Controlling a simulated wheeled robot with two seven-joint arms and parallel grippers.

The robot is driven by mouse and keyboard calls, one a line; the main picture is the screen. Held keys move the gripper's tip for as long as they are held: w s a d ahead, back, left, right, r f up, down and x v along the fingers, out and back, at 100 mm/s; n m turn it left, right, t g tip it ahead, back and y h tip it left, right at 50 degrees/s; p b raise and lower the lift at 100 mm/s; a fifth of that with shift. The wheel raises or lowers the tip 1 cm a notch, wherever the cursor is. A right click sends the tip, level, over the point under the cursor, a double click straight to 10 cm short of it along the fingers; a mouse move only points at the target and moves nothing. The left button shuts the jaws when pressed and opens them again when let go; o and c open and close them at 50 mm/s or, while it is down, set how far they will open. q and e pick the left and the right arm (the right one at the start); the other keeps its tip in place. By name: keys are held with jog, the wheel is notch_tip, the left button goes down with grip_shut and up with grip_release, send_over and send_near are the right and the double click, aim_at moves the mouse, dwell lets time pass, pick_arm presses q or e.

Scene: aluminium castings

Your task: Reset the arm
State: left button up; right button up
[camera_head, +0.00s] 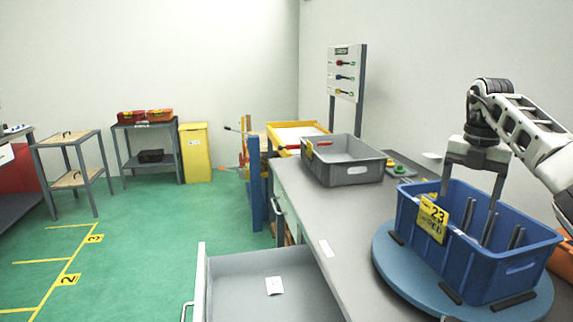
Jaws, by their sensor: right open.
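My right arm (535,140) comes in from the right edge. My right gripper (468,208) points down over the blue crate (520,268), with its two fingers apart. I see nothing held between the fingers. The crate stands on a round blue turntable (388,262). My left gripper is not in view.
A grey bin (350,176) stands farther back on the grey workbench (330,215). An open drawer (240,290) juts out at the front left. A tool board (345,75) rises behind. The green floor (150,225) at left is mostly clear, with small tables and a yellow cabinet (195,152) beyond.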

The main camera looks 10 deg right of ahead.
jog(key=s+a+n+b, duration=0.2)
jog(key=s+a+n, duration=0.1)
jog(key=a+n, duration=1.45)
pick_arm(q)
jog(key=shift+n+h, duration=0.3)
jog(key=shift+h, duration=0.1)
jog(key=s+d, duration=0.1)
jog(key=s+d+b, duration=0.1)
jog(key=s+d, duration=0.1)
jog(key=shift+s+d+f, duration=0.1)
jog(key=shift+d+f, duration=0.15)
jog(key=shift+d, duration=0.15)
pick_arm(e)
jog(key=s+a+f+n, duration=0.2)
jog(key=s+n, duration=0.3)
jog(key=n, duration=0.5)
jog(key=s+a+f+n, duration=0.3)
jog(key=s+a+n, duration=0.2)
jog(key=n, duration=0.5)
jog(key=shift+s+f, duration=0.2)
jog(key=shift+s, duration=0.05)
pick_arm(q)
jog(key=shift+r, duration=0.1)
pick_arm(e)
jog(key=shift+n, duration=0.25)
